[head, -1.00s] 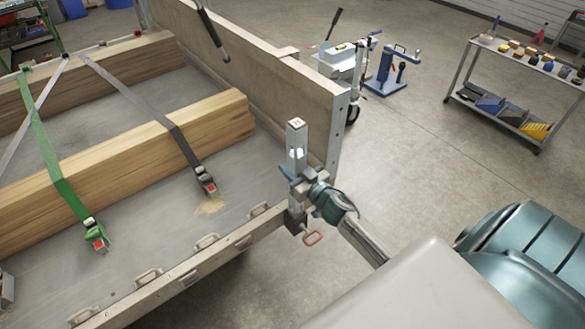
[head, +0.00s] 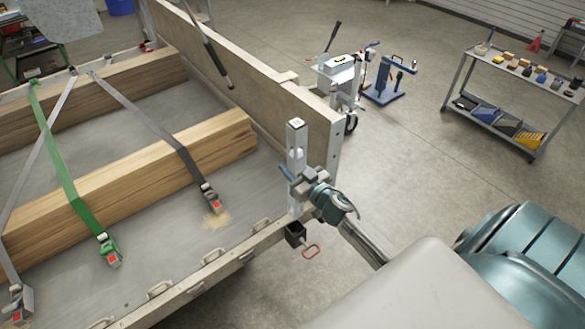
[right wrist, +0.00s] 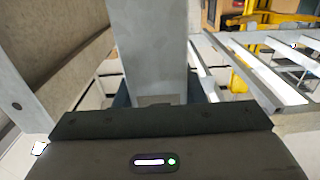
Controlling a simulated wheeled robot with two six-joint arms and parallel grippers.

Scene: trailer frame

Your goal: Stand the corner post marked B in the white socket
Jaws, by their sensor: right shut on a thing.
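My right gripper (head: 309,183) is shut on an upright grey metal post (head: 297,150) at the near corner of the trailer. A small mark shows on its top face, too small to read. The post also stands in front of the jaws in the right wrist view (right wrist: 155,50). I cannot make out a white socket. My left gripper is not in view.
The trailer's side board (head: 260,85) runs behind the post. Timber beams (head: 130,175) lie strapped on the bed. A wheeled trolley (head: 515,95) and a blue stand (head: 390,90) are farther off. Open floor (head: 420,170) lies to the right.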

